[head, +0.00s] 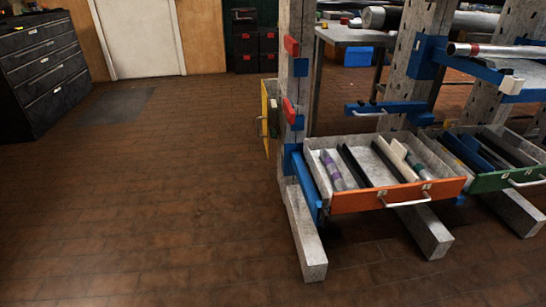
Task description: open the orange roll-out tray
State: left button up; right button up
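The orange-fronted roll-out tray (360,201) is at the right in the head view, low on a grey rack. It stands pulled out toward me, so its inside shows. A pale bar handle (409,202) is on its orange front. Inside lie several long pieces, among them a grey rod with a purple band (333,170), a dark strip and a pale bar. Neither of my grippers shows in this view.
A green-fronted tray (508,178) stands beside it at the right, also out. Grey rack feet (305,250) stick out along the floor. The brown tiled floor (150,210) at the left is clear. A dark drawer cabinet (40,70) stands far left.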

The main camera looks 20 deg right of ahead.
aim_at(373, 182)
jog(key=z, duration=1.7)
